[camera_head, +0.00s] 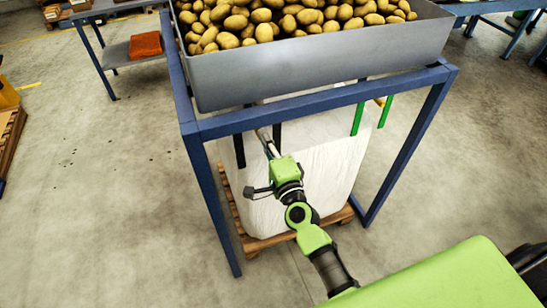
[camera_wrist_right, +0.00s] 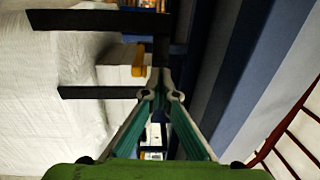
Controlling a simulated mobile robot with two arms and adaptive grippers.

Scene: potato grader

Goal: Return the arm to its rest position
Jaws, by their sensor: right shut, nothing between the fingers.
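My right arm reaches forward from the green body at the lower right in the head view. Its right gripper (camera_head: 264,138) is in front of the upper part of a white bulk bag (camera_head: 330,160), below the grey potato hopper (camera_head: 320,72). In the right wrist view, the fingers of the right gripper (camera_wrist_right: 160,88) meet at their tips, with nothing between them. The bag fills the left of that view, and black straps lie beyond the fingertips. I cannot tell whether the fingers touch a strap. My left gripper is not in view.
A blue frame (camera_head: 205,185) carries the hopper and surrounds the bag and arm end. The bag stands on a wooden pallet (camera_head: 250,243). Green straps (camera_head: 358,118) show at the bag's right. A side table with an orange cloth (camera_head: 146,45) is upper left. Open floor lies left and right.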

